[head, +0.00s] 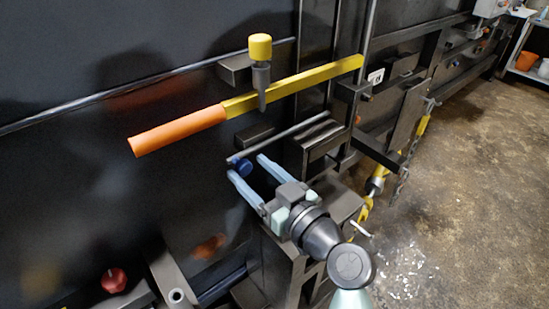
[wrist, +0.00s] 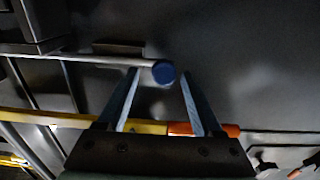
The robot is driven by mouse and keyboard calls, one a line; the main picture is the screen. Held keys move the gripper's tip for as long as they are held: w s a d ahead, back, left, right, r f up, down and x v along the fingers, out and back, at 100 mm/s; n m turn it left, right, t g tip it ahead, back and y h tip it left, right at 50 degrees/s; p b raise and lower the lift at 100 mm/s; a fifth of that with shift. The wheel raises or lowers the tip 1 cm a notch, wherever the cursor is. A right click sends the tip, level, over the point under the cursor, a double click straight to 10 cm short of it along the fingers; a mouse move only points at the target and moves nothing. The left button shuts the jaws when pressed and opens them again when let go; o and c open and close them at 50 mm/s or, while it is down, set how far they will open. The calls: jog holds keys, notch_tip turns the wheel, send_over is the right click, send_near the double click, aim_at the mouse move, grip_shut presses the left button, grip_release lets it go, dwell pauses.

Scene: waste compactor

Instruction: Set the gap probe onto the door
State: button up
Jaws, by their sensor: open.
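A thin grey rod (head: 290,137) with a dark blue round end (head: 243,167), which looks like the gap probe, lies by a dark bracket. In the wrist view the blue end (wrist: 164,72) appears between my fingertips. My gripper (head: 248,166) is open, with pale blue fingers on either side of the blue end; I cannot tell whether they touch it. It also shows in the wrist view (wrist: 160,75). The dark panel (head: 170,200) behind looks like the door; its outline is unclear.
A yellow bar (head: 300,82) with an orange grip (head: 178,131) crosses above my gripper. A yellow-capped grey pin (head: 260,70) stands at the bar. A red knob (head: 114,280) is at lower left. Chain and frames stand right; floor (head: 470,160) is open there.

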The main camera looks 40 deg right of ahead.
jog(key=s+b, duration=0.3)
jog(key=s, duration=0.9)
jog(key=shift+d, duration=0.25)
jog(key=w+a+r+t+p, duration=0.1)
jog(key=w+a+r, duration=0.4)
jog(key=r, duration=0.4)
jog(key=w+a+r+t+p, duration=0.1)
jog(key=w+a+r+t, duration=0.1)
jog(key=w+a+r, duration=0.5)
jog(key=s+a+r+t, duration=0.2)
jog(key=s+a+r, duration=0.1)
jog(key=r, duration=0.5)
jog(key=s+a+r+t, duration=0.2)
jog(key=s+a+r, duration=0.1)
jog(key=r, duration=0.4)
jog(key=s+a+r+t, duration=0.2)
jog(key=a+r, duration=0.3)
jog(key=r, duration=0.3)
jog(key=shift+s+r+h+p, duration=0.3)
jog(key=shift+s+r+p, duration=0.1)
jog(key=shift+s, duration=0.3)
